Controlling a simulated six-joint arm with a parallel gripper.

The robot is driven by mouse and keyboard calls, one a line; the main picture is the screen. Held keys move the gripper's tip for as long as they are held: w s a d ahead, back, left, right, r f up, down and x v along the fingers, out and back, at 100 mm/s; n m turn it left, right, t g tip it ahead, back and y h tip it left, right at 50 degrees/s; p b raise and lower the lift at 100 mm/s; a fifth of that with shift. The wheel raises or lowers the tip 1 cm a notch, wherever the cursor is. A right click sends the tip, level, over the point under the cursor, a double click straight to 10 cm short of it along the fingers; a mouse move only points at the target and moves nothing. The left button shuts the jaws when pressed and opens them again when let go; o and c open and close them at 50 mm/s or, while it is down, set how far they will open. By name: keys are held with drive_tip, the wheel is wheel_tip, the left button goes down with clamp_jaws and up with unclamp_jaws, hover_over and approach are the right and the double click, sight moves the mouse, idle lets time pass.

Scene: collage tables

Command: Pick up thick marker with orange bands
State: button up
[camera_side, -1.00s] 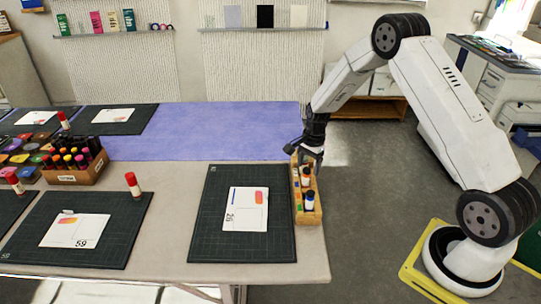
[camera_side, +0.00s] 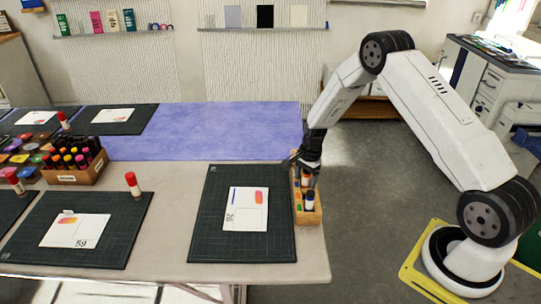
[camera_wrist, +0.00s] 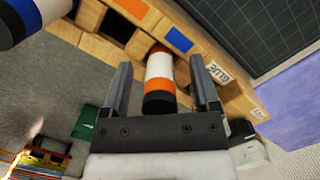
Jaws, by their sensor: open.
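The thick marker with orange bands (camera_wrist: 160,72) shows in the wrist view as a white cylinder with an orange band and a black end. It stands in a compartment of the wooden holder (camera_wrist: 205,62). My gripper (camera_wrist: 162,75) is open, with one finger on each side of the marker and a gap visible on both sides. In the side view, my gripper (camera_side: 306,170) is over the back part of the holder (camera_side: 308,216) at the table's right edge and hides much of the marker.
A white marker with a blue band (camera_wrist: 50,10) stands in the same holder; in the side view it (camera_side: 310,200) is in front of my gripper. A dark cutting mat (camera_side: 214,240) with a card (camera_side: 246,208) lies left of the holder. Purple cloth (camera_side: 220,130) covers the table's back.

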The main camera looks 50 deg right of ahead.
clamp_jaws()
drive_tip(key=shift+r, duration=0.15)
drive_tip(key=shift+r, duration=0.75)
drive_tip(key=s+a+r, duration=0.3)
drive_tip(key=s+r, duration=0.8)
drive_tip(key=s, duration=0.2)
drive_tip(key=shift+s+a+r, duration=0.15)
drive_tip(key=shift+s+a, duration=0.1)
drive_tip(key=shift+s, duration=0.05)
